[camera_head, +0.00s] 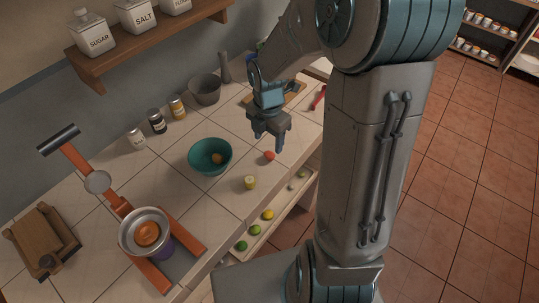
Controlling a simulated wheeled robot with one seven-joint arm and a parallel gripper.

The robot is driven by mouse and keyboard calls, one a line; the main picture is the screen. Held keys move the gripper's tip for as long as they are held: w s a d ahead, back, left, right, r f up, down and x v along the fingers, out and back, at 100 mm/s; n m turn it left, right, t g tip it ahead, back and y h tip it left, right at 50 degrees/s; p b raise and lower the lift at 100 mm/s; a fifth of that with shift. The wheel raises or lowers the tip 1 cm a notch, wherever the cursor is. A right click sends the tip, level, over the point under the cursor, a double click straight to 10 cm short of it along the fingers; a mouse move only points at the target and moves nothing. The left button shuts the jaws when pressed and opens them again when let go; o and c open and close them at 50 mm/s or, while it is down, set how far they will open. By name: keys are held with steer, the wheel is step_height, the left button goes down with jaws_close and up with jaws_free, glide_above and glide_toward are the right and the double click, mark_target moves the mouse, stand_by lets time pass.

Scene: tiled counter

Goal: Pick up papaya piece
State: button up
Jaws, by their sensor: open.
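A small reddish-orange piece (269,156), which looks like the papaya piece, lies on the tiled counter near its front edge. My gripper (267,145) hangs just above and behind it in the picture, fingers pointing down and apart. Nothing shows between the fingers. A yellow piece (250,182) stands on the counter, nearer the camera than the reddish one.
An orange juicer-like stand with a metal bowl (131,243) is at lower left. Small jars (157,122) and a grey mortar (205,90) line the wall. A cutting board (292,93) lies behind my gripper. Lemons and limes (267,214) sit on a lower shelf.

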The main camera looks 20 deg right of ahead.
mark_target(269, 153)
steer(key=f, duration=0.5)
steer(key=shift+s, duration=0.25)
steer(key=shift+d, duration=0.1)
steer(key=c, duration=1.1)
